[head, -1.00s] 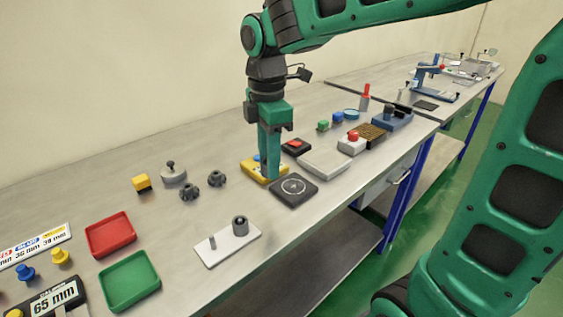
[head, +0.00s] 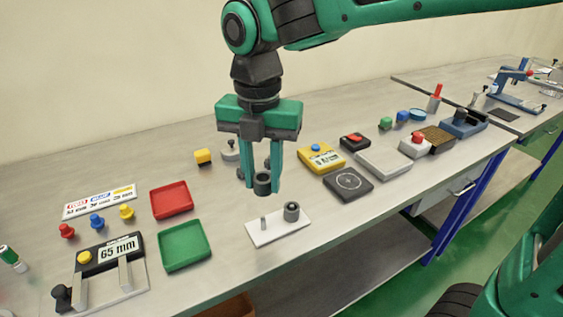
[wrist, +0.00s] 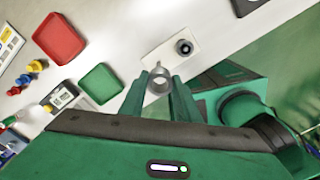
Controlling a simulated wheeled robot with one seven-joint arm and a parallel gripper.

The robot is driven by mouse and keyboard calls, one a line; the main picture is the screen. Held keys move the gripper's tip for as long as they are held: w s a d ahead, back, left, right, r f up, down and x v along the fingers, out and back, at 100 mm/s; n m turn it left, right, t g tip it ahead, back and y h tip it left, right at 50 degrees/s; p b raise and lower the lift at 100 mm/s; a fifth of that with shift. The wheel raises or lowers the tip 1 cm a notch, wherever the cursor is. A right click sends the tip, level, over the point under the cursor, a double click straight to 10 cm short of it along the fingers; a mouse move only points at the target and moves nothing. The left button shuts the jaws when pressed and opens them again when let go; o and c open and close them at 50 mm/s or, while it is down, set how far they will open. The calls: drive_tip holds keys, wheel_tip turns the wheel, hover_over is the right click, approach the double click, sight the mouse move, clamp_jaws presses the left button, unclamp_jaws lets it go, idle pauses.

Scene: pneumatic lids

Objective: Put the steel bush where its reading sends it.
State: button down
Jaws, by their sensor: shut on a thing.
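My gripper (head: 261,180) is shut on the grey steel bush (head: 262,185), a short open ring, and holds it above the bench. It also shows between the fingertips in the wrist view (wrist: 160,84). Below and slightly right is a white plate (head: 270,230) with a thin peg and a second, darker grey ring (head: 291,211). At the left front stands a gauge (head: 118,248) whose display reads 65 mm. Behind it is a card (head: 98,203) with coloured headings and mm values, too small to read fully. A red tray (head: 171,200) and a green tray (head: 184,246) lie left of my gripper.
Red, blue (head: 97,221) and yellow knobbed pieces stand between card and gauge. A yellow device (head: 322,158), a black pad (head: 348,184) and a grey tray (head: 383,165) are to the right. Bare bench surrounds the white plate.

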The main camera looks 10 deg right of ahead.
sight(263, 217)
drive_tip(key=shift+s+a+n, duration=0.15)
drive_tip(key=shift+a+n, duration=0.1)
drive_tip(key=shift+n, duration=0.05)
drive_tip(key=shift+f, duration=3.25)
drive_tip(key=shift+f, duration=2.25)
idle(0.5)
drive_tip(key=c, duration=0.8)
unclamp_jaws()
drive_tip(key=shift+c, duration=0.2)
